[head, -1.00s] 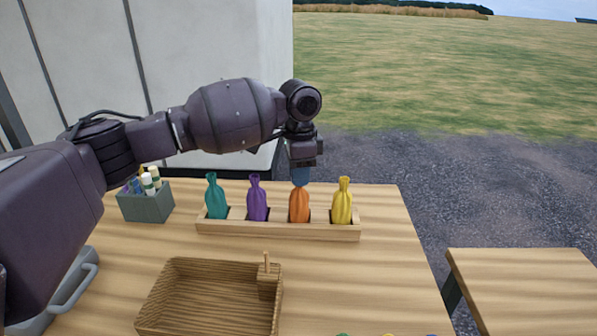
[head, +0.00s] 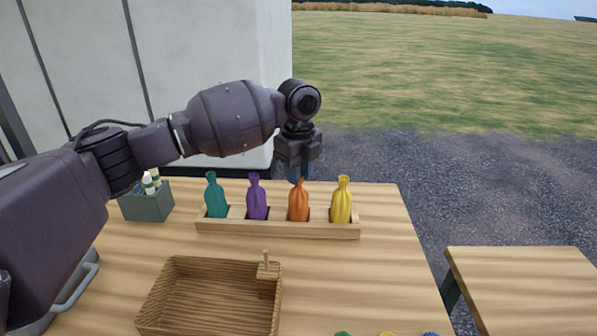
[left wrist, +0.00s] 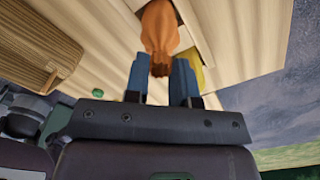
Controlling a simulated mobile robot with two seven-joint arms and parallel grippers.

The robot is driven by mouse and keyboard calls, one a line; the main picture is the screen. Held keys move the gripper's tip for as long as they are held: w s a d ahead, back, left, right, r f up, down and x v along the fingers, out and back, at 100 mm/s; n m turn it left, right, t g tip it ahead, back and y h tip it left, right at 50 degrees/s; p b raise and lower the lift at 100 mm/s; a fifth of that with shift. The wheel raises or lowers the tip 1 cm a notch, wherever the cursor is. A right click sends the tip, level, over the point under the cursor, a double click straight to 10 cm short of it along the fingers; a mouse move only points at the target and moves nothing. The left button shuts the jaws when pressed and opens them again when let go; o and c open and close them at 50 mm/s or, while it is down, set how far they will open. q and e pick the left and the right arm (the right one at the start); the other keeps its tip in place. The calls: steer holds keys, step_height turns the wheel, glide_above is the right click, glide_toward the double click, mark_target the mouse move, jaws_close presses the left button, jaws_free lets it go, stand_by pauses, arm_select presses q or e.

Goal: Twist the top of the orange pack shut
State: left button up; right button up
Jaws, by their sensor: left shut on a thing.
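The orange pack (head: 299,205) stands upright in a slot of the wooden rack (head: 275,231), between the purple pack (head: 257,203) and the yellow pack (head: 341,204). My left gripper (head: 297,178) points down from above and is shut on the top of the orange pack. In the left wrist view the orange pack (left wrist: 160,30) has its gathered neck between the two blue fingers (left wrist: 160,74). The fingers partly hide the pack's top in the head view. My right gripper is not in view.
A teal pack (head: 215,198) stands at the rack's left end. A grey-green box (head: 148,206) with pens or tubes is further left. A wooden tray (head: 168,290) with a small peg lies in front. Free tabletop lies right of the tray.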

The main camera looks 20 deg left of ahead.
arm_select(q)
steer(key=m, duration=0.5)
steer(key=m+b, duration=0.1)
steer(key=m, duration=0.3)
steer(key=shift+m, duration=0.8)
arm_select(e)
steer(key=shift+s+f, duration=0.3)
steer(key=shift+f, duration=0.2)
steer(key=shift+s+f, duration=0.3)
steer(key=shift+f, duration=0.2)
arm_select(q)
steer(key=o, duration=0.6)
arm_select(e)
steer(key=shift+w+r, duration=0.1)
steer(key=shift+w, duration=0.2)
